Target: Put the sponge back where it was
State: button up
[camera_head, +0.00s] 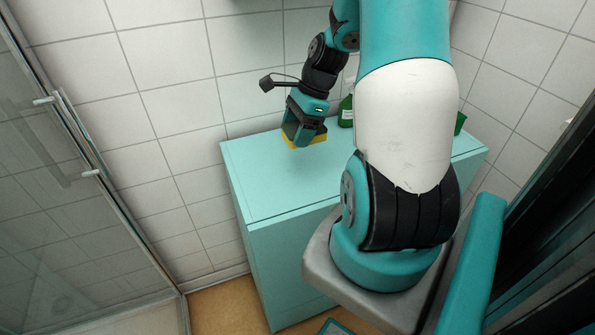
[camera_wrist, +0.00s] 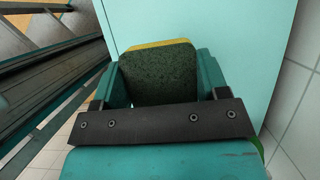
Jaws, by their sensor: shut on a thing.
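The sponge (camera_wrist: 158,75) is yellow with a dark green scouring side. My gripper (camera_head: 303,133) is shut on it above the far left part of the teal cabinet top (camera_head: 280,185). In the head view a yellow strip of the sponge (camera_head: 304,141) shows below the jaws. In the wrist view the sponge sits between the two teal fingers, its dark side facing the camera. I cannot tell whether the sponge touches the top.
A green bottle (camera_head: 346,110) stands at the back of the cabinet, right of my gripper, partly hidden by my arm. Another green thing (camera_head: 460,122) shows further right. A tiled wall (camera_head: 165,60) is behind. A glass door (camera_head: 60,190) stands at the left. The front left of the top is clear.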

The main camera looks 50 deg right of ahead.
aim_at(292, 178)
notch_tip(292, 178, down, 12)
dwell(0.4)
jog(key=shift+f, duration=0.2)
jog(key=o, duration=0.9)
jog(key=shift+r, duration=0.15)
